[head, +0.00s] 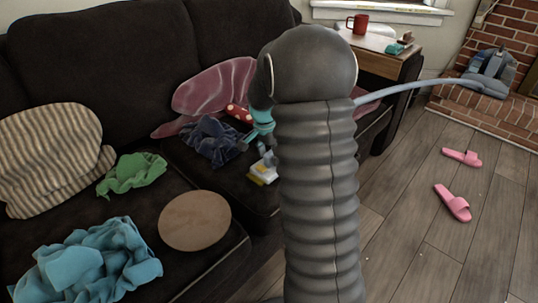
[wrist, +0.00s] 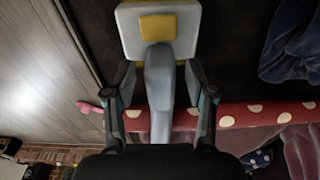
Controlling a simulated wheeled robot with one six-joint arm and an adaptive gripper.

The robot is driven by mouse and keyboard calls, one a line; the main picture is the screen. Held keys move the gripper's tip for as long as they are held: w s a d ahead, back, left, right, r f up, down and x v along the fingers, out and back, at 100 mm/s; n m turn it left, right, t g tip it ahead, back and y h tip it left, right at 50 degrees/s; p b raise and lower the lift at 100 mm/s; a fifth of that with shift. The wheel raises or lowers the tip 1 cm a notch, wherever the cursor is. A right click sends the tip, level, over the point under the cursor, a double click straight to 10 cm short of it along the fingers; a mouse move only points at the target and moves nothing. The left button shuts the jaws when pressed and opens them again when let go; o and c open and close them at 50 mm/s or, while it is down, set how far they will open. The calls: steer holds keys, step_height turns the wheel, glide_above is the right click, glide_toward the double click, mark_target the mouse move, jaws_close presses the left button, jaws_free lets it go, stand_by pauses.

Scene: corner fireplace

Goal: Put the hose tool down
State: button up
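The hose tool (wrist: 158,85) has a grey neck and a white-and-yellow head. In the wrist view its neck lies between the two fingers of my gripper (wrist: 160,90), and the head points away from the palm. I cannot tell whether the head touches the sofa. The pale blue hose (head: 410,88) passes behind my arm towards the right.
The sofa (head: 222,181) holds a striped cushion (head: 50,155), green cloth (head: 133,174), blue cloth (head: 90,265), round brown board (head: 195,221) and dark blue cloth (head: 212,138). A grey-blue vacuum-like thing (head: 490,70) sits on the brick hearth. Pink slippers (head: 453,203) lie on otherwise clear floor.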

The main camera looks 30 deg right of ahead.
steer(key=shift+r, duration=0.1)
step_height(320, 180, up, 11)
steer(key=a+p, duration=0.1)
steer(key=s+a+r+n+t, duration=0.1)
steer(key=s+a+r+n, duration=0.3)
steer(key=s+a+r, duration=0.3)
steer(key=s+a+n+t, duration=0.1)
steer(key=s+a+n, duration=0.2)
steer(key=s, duration=0.4)
steer(key=s+a+n+t+y, duration=0.1)
steer(key=s+a+n, duration=0.1)
steer(key=s, duration=0.5)
steer(key=s+a+n+t, duration=0.2)
steer(key=s+a+n, duration=0.1)
steer(key=s+n, duration=0.2)
steer(key=shift+s+a+f, duration=0.25)
steer(key=shift+s+a, duration=0.05)
steer(key=shift+s, duration=0.8)
jaws_close()
